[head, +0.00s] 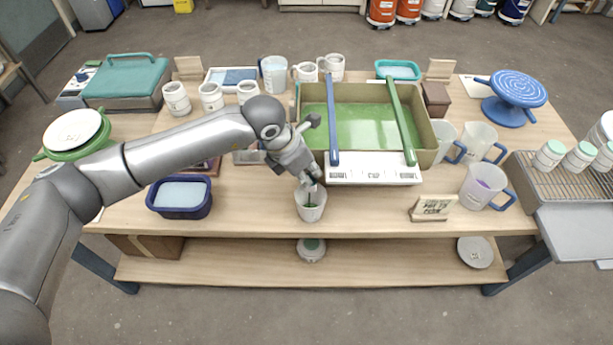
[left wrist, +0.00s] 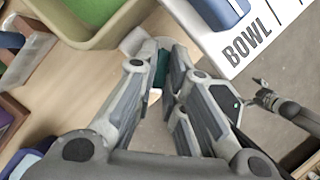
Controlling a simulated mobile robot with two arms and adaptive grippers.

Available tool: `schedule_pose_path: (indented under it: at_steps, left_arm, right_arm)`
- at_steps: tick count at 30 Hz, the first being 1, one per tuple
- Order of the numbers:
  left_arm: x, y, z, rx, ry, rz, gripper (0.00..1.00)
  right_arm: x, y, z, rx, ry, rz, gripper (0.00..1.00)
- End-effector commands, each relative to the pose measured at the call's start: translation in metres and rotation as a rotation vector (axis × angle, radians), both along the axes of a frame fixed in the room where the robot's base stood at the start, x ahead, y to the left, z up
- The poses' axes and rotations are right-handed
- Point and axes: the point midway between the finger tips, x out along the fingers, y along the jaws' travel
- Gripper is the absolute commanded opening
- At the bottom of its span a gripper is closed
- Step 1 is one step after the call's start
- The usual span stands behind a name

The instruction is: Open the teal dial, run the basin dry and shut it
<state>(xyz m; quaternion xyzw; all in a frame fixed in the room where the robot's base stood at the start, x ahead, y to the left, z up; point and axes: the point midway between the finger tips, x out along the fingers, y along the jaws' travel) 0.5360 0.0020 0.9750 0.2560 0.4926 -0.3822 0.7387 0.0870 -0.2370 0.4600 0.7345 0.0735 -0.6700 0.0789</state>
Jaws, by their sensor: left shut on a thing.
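The tan basin (head: 432,140) stands at the middle of the table with a green layer inside; its rim also shows in the left wrist view (left wrist: 98,38). The head view hides the dial behind the gripper. A dark jointed part, probably my right gripper (left wrist: 262,97), shows small there; its jaws are unclear.
Blue (head: 332,125) and green (head: 402,125) bars lie across the basin. A white labelled strip (head: 375,170) is in front of it.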

Motion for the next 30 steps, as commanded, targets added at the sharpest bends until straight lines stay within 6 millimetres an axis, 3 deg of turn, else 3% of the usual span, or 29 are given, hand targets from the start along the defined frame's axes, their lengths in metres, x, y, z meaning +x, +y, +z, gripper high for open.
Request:
schedule_pose_path:
  at_steps: [1,15,30]
  left_arm:
    - [-0.001,-0.001,-0.007,0.0,-0.001,0.039,0.0]
    - [-0.003,-0.004,-0.006,-0.001,-0.001,0.464,0.0]
    - [-0.004,-0.005,-0.002,0.001,0.002,0.7,0.0]
  right_arm:
    - [0.0,0.0,-0.012,0.0,0.0,0.0,0.93]
    - [0.0,0.0,-0.072,0.0,0.0,-0.001,0.93]
    - [0.0,0.003,-0.102,0.003,0.0,-0.002,0.93]
